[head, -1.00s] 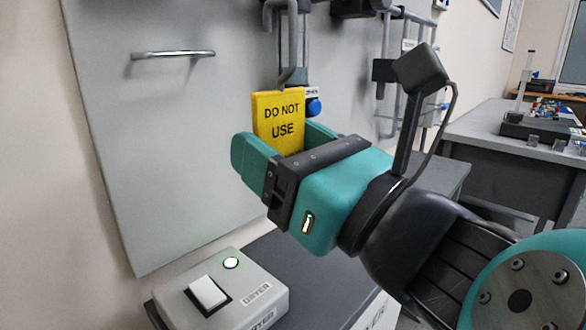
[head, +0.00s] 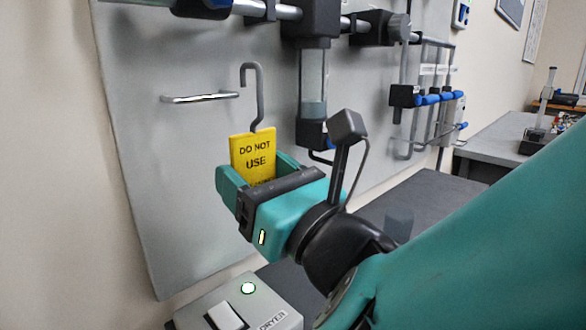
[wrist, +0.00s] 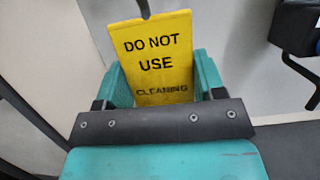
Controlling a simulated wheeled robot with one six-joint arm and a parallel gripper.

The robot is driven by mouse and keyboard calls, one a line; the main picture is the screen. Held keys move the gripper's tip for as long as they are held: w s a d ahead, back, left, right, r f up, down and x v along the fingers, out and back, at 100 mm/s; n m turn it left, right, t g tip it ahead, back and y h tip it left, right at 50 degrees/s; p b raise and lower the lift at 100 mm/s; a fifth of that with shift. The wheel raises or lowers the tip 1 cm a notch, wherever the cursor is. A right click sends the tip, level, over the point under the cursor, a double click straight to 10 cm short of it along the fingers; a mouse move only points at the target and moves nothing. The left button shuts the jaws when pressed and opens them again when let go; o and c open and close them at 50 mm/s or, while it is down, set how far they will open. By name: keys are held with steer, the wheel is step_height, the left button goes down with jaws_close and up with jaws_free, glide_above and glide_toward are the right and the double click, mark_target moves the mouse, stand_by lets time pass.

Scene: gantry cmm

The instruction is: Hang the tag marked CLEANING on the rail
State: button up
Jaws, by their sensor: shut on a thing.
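The yellow tag (head: 254,156) reads DO NOT USE in the head view. In the wrist view the tag (wrist: 157,62) also shows CLEANING on its lower line. A grey hook (head: 252,92) rises from its top edge, with its curved end free in the air. My gripper (head: 252,178) is shut on the tag, one teal finger on each side, and holds it upright. The rail (head: 200,97), a short metal bar on the grey panel, is to the left of the hook, at about the height of its middle. The hook and rail look apart.
Pipes with a clear cylinder (head: 313,80) and dark fittings stand to the right of the tag. A grey dryer box (head: 262,309) with a lit green button is below. The panel (head: 190,200) below the rail is bare.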

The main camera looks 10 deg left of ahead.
mark_target(211, 161)
steer(key=shift+f+p+x, duration=0.25)
steer(key=shift+p+x, duration=0.55)
steer(key=shift+x, duration=0.25)
steer(key=shift+f+p+x, duration=0.2)
steer(key=shift+p+x, duration=0.55)
steer(key=shift+x, duration=0.3)
steer(key=shift+f+p+x, duration=0.25)
steer(key=shift+p+x, duration=0.55)
steer(key=shift+x, duration=0.25)
steer(key=shift+w+a+f+b, duration=0.25)
steer(key=shift+f+b, duration=0.2)
steer(key=shift+f, duration=0.1)
steer(key=shift+f+b, duration=0.8)
steer(key=o, duration=0.9)
